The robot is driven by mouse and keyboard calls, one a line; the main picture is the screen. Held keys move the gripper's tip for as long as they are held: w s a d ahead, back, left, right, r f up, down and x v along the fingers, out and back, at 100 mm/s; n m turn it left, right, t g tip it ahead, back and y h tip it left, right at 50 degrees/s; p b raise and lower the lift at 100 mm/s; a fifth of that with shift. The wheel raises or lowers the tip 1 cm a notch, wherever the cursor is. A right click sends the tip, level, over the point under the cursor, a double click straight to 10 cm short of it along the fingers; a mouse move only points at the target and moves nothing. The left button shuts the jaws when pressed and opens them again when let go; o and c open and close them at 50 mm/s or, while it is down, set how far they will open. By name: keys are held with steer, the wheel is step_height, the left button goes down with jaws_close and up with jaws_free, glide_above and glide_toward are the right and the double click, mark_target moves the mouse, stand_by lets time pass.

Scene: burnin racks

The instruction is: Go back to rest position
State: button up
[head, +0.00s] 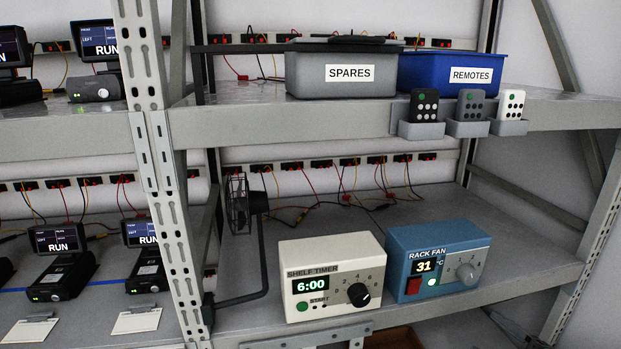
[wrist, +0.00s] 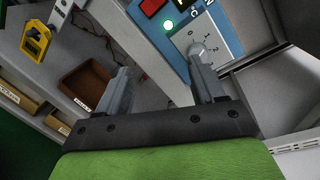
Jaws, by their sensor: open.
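My gripper (wrist: 160,92) shows in the wrist view with its two grey fingers apart and nothing between them. The blue RACK FAN box (wrist: 183,40) is just beyond the fingertips there, with its grey knob (wrist: 203,52) close to the right finger; I cannot tell whether they touch. In the head view the RACK FAN box (head: 437,262) stands on the lower shelf, reading 31, with a green light lit and a red switch at its left. My gripper is not seen in the head view.
The cream SHELF TIMER (head: 331,277) reads 6:00 beside the fan box. Above are the grey SPARES bin (head: 340,88), the blue REMOTES bin (head: 425,68) and three remotes in holders. A rack post (head: 160,170) stands at left. A brown bin (wrist: 84,88) sits below.

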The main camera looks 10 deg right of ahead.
steer(key=w+a+f+n+g+y, duration=0.1)
steer(key=a+f+n+g, duration=0.2)
steer(key=a+n+g, duration=1.4)
steer(key=s+a+r+n+t+h, duration=0.3)
steer(key=s+a+r+n+t, duration=0.2)
steer(key=s, duration=0.8)
steer(key=a+r+t, duration=0.1)
steer(key=a, duration=0.2)
steer(key=shift+s+r+h, duration=0.2)
steer(key=shift+s+h, duration=0.05)
steer(key=shift+h, duration=0.15)
steer(key=shift+a, duration=0.1)
